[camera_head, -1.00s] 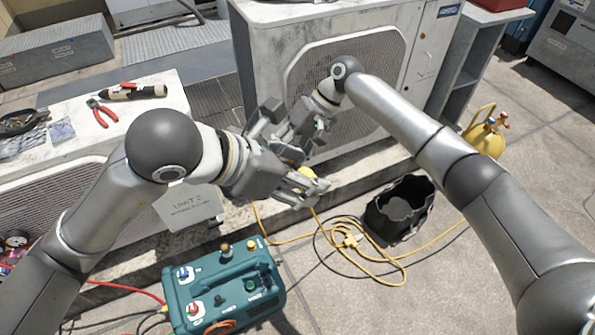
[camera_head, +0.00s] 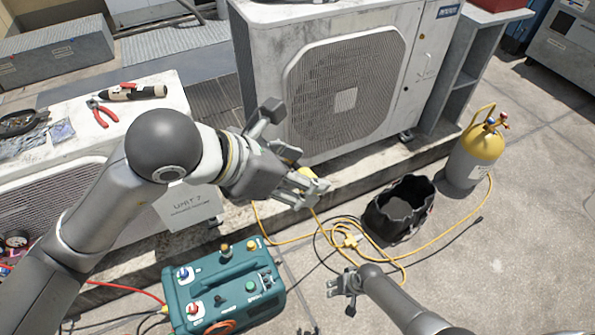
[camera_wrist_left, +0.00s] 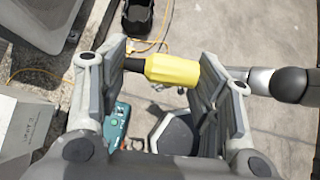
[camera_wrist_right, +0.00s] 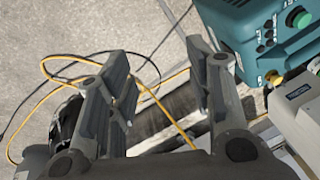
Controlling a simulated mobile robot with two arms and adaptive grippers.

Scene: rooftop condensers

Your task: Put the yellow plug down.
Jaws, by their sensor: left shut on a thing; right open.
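The yellow plug (camera_head: 308,173) is held in my left gripper (camera_head: 303,184), above the concrete ledge in front of the tall condenser. In the left wrist view the plug (camera_wrist_left: 172,70) lies crosswise between the two fingers, its dark end toward the left finger. My left gripper is shut on it. My right gripper (camera_head: 345,284) is low over the paving, right of the teal machine. It is open and empty; its spread fingers show in the right wrist view (camera_wrist_right: 160,95).
A teal machine (camera_head: 222,285) stands on the paving. A yellow cord with a yellow connector (camera_head: 349,241) lies between. The tall condenser (camera_head: 345,90) is behind; paving at lower right is clear.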

